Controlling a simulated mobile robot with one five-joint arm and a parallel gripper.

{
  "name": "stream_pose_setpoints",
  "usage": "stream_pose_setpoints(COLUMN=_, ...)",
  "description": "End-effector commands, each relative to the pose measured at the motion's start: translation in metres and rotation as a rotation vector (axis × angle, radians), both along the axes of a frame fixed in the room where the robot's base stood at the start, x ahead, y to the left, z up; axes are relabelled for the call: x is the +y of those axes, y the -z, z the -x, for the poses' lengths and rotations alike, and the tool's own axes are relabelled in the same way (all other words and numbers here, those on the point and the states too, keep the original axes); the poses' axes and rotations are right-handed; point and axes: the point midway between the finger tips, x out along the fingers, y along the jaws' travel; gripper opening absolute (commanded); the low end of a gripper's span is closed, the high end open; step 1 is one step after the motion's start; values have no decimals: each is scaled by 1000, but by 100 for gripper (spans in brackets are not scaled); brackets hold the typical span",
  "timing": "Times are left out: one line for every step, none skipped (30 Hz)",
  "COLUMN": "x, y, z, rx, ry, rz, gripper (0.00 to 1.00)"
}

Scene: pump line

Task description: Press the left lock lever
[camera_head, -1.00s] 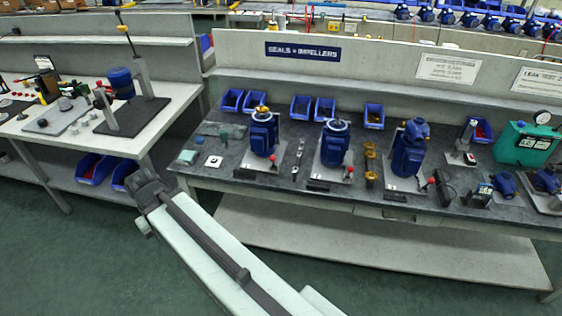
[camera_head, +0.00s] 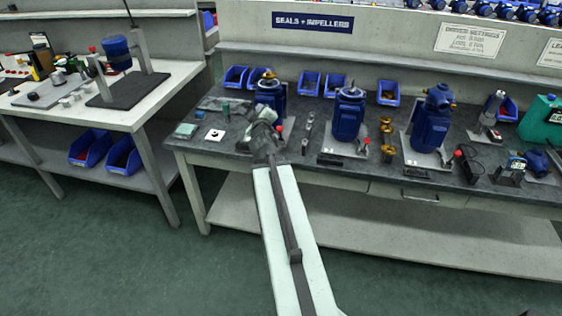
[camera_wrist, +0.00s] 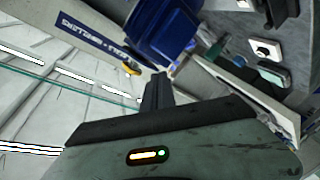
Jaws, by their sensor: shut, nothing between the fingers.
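The left lock lever's red knob (camera_head: 280,128) shows in the head view beside the left blue pump (camera_head: 272,97), just right of my gripper (camera_head: 264,118). Most of this lever and the pump's lower part are hidden behind my arm. My gripper is shut and empty, in front of the left pump. In the wrist view my shut fingers (camera_wrist: 157,92) point towards a large blue pump body (camera_wrist: 165,32). I cannot tell whether they touch anything. A middle lever (camera_head: 366,142) and a right lever (camera_head: 456,154), both red-tipped, stand beside the other two pumps.
Blue bins (camera_head: 310,84) stand along the back of the dark bench. A white pad with a dark button (camera_head: 215,134) lies left of my gripper. Another bench (camera_head: 150,100) stands at left.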

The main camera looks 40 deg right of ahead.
Motion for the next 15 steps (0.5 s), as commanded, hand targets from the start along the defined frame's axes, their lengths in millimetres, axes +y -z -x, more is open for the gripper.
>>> stream_pose_setpoints(x=-33, y=17, z=22, rx=-49, ry=-21, rz=150, gripper=0)
stream_pose_setpoints(x=-41, y=16, z=30, rx=-60, ry=-75, rz=239, gripper=0)
stream_pose_setpoints(x=-50, y=16, z=44, rx=-67, ry=-139, rz=361, gripper=0)
stream_pose_setpoints(x=-54, y=19, z=56, rx=-68, ry=-186, rz=452, gripper=0)
stream_pose_setpoints(x=-55, y=23, z=68, rx=-64, ry=-236, rz=537, gripper=0)
stream_pose_setpoints(x=-54, y=33, z=85, rx=-51, ry=-306, rz=636, gripper=0)
stream_pose_setpoints(x=-52, y=43, z=97, rx=-37, ry=-359, rz=702, gripper=0)
stream_pose_setpoints(x=-49, y=54, z=109, rx=-22, ry=-413, rz=756, gripper=0)
stream_pose_setpoints(x=-44, y=69, z=124, rx=-2, ry=-484, rz=818, gripper=0)
stream_pose_setpoints(x=-40, y=80, z=135, rx=14, ry=-532, rz=854, gripper=0)
stream_pose_setpoints(x=-36, y=90, z=146, rx=28, ry=-577, rz=883, gripper=0)
stream_pose_setpoints(x=-31, y=102, z=158, rx=45, ry=-629, rz=911, gripper=0)
stream_pose_setpoints(x=-28, y=109, z=166, rx=54, ry=-663, rz=927, gripper=0)
stream_pose_setpoints(x=-25, y=115, z=172, rx=62, ry=-691, rz=939, gripper=0)
stream_pose_setpoints(x=-23, y=121, z=178, rx=71, ry=-720, rz=951, gripper=0)
